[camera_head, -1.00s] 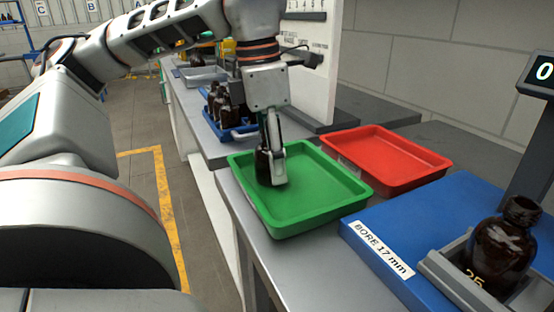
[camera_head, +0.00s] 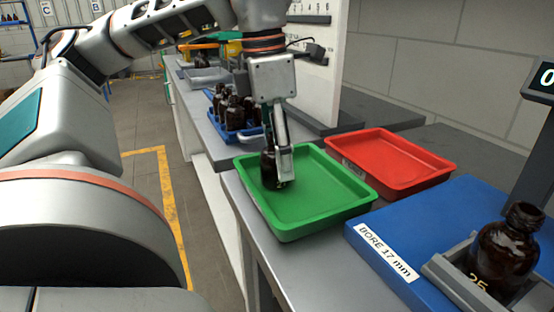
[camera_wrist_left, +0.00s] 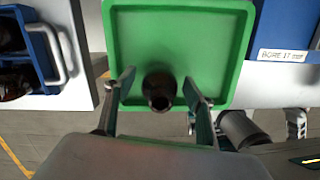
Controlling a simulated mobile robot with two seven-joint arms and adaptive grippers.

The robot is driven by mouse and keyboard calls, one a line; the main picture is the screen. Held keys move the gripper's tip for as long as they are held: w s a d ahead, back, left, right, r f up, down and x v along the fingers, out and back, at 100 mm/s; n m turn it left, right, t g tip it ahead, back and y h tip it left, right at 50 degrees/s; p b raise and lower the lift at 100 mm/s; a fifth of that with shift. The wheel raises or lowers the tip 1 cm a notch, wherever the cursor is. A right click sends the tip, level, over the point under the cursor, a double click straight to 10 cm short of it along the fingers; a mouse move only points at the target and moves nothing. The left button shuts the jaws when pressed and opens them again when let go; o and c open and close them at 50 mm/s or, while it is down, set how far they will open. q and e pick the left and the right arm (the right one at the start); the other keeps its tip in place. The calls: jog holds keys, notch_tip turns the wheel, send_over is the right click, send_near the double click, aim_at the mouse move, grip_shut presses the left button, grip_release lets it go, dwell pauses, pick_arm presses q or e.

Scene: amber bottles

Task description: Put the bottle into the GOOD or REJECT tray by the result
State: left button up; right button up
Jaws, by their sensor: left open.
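An amber bottle (camera_head: 268,168) stands in the green tray (camera_head: 325,212), near its left side. My left gripper (camera_head: 281,170) is over the green tray with its fingers down beside this bottle. In the left wrist view the bottle (camera_wrist_left: 159,90) stands between the two spread fingers (camera_wrist_left: 158,95), with gaps on both sides. The red tray (camera_head: 385,160) is empty, behind and right of the green one. Another amber bottle (camera_head: 505,250), marked 25, sits in a grey holder on the blue gauge block (camera_head: 425,240). My right gripper is not in view.
A blue crate (camera_head: 240,136) of several amber bottles stands on the bench behind the green tray. A white panel (camera_head: 315,70) rises behind it. A display (camera_head: 541,80) on a dark post stands at the right edge. Bare bench lies in front of the green tray.

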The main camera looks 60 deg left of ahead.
pick_arm(q)
jog(key=r, duration=0.3)
jog(key=s+r+p, duration=0.1)
jog(key=r, duration=0.2)
jog(key=r+p, duration=0.1)
jog(key=r, duration=0.2)
jog(key=shift+s+a+r, duration=0.15)
jog(key=shift+r, duration=0.5)
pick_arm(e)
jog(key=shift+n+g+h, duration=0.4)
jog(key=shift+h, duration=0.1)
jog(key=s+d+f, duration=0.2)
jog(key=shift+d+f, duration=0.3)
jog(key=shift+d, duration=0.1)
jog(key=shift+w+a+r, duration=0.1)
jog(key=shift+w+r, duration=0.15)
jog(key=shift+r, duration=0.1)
